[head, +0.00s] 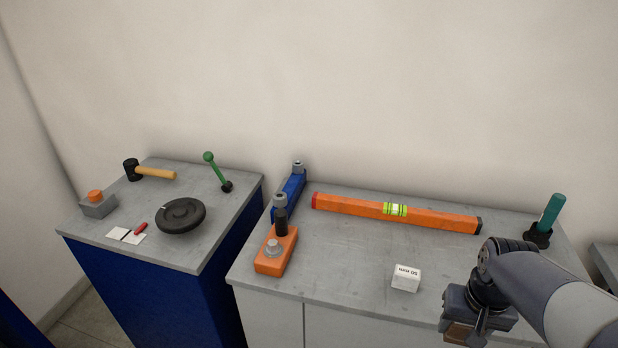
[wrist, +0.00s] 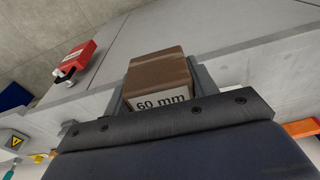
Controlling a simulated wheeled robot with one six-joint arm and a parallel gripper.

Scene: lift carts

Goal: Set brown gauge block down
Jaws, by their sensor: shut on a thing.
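The brown gauge block (wrist: 158,73) has a white end marked "60 mm" and sits between the jaws in the wrist view. My gripper (head: 474,318) is shut on it at the lower right of the head view, by the front edge of the right cart. Only a little of the brown block (head: 458,335) shows below the gripper there. A white gauge block marked "50 mm" (head: 405,279) stands on the right cart's grey top (head: 345,262), left of my gripper and apart from it.
An orange spirit level (head: 360,208) lies along the back of the right cart. A teal-handled tool (head: 550,217) stands at its back right. An orange block with a knob (head: 274,256) and a blue tool (head: 290,190) are at its left. The middle top is clear.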

